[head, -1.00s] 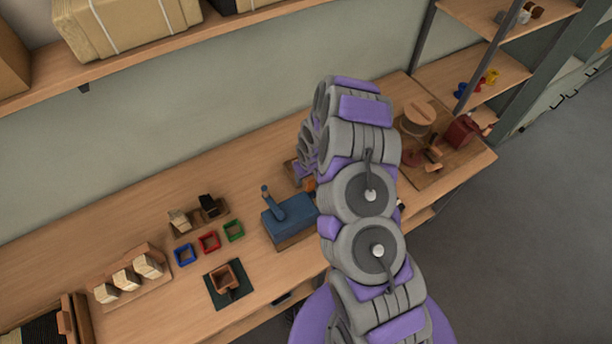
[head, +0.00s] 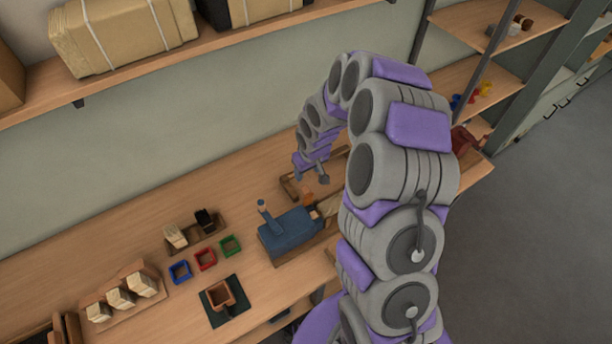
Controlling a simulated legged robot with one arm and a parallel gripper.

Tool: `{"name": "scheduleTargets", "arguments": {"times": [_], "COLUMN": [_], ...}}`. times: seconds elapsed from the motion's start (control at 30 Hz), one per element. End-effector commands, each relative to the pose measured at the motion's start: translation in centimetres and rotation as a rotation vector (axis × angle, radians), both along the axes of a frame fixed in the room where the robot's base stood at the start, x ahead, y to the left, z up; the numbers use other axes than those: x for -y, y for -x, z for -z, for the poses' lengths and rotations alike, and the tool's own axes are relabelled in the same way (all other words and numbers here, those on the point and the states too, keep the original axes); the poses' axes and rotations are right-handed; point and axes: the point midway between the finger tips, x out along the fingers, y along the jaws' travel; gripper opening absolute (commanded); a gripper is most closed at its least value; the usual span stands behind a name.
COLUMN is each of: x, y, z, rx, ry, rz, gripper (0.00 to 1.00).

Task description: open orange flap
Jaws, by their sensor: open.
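A small orange piece (head: 309,199), which looks like the orange flap, shows at the right end of the blue machine (head: 287,232) on the workbench. It is too small to tell how far open it is. My gripper (head: 311,179) hangs from my curved arm with its fingers apart and empty. In the picture it is just above the orange piece. I cannot tell the exact height gap between them. My arm covers the bench to the right of the machine.
Blue, red and green square frames (head: 205,259) lie left of the machine. A brown cup on a dark mat (head: 232,310) is in front. A holder with bristle bundles (head: 190,236) stands behind. A shelf (head: 230,40) with boxes runs along the wall.

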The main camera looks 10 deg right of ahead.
Motion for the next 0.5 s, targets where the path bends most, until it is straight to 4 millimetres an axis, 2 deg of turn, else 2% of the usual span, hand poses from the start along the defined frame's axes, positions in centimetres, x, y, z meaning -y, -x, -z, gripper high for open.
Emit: {"name": "scheduleTargets", "arguments": {"times": [0.2,0.5], "x": [0.1,0.1], "y": [0.3,0.3], "z": [-1.4,-1.6], "rx": [0.0,-0.001], "ry": [-0.001,-0.001], "rz": [0.0,0.0], "gripper": [0.56,0.56]}}
